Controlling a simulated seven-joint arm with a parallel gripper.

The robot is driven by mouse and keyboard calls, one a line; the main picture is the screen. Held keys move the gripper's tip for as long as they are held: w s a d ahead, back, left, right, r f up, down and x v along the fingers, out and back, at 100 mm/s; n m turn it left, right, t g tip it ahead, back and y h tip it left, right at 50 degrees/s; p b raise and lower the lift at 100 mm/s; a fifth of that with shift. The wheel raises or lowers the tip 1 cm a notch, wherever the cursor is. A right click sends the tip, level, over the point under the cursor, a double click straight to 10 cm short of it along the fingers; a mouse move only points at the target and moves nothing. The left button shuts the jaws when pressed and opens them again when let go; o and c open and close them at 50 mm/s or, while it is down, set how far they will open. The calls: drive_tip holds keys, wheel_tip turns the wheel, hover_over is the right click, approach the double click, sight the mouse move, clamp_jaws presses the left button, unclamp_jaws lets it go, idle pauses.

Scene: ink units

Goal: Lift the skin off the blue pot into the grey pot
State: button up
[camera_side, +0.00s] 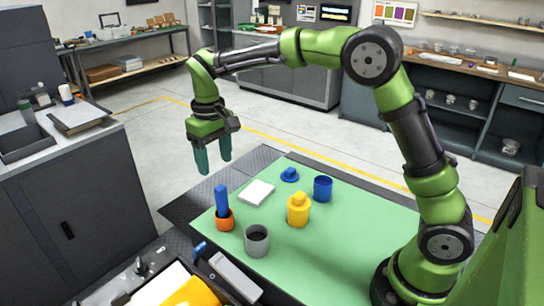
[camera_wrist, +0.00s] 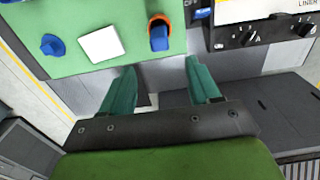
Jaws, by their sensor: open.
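The blue pot (camera_side: 322,188) stands upright and uncovered on the green mat in the side view, towards the back. Its blue lid (camera_side: 290,175) lies just left of it on the mat. The grey pot (camera_side: 257,240) stands open near the mat's front edge, dark inside. The skin in the blue pot is too small to make out. An upright blue tool (camera_side: 221,200) stands in an orange holder (camera_side: 225,221). My gripper (camera_side: 213,164) is open and empty, high at the mat's far left. In the wrist view its teal fingers (camera_wrist: 160,64) are apart with nothing between them.
A yellow pot (camera_side: 298,212) with a yellow lid stands between the blue and grey pots. A white square pad (camera_side: 257,192) lies flat on the green mat (camera_side: 350,240), behind the orange holder. Equipment with knobs (camera_wrist: 265,35) borders the mat. The mat's right part is clear.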

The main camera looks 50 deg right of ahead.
sight(218, 186)
wheel_tip(218, 186, down, 8)
drive_tip(key=shift+f, duration=0.1)
drive_tip(key=f, duration=0.5)
drive_tip(key=shift+s, duration=0.35)
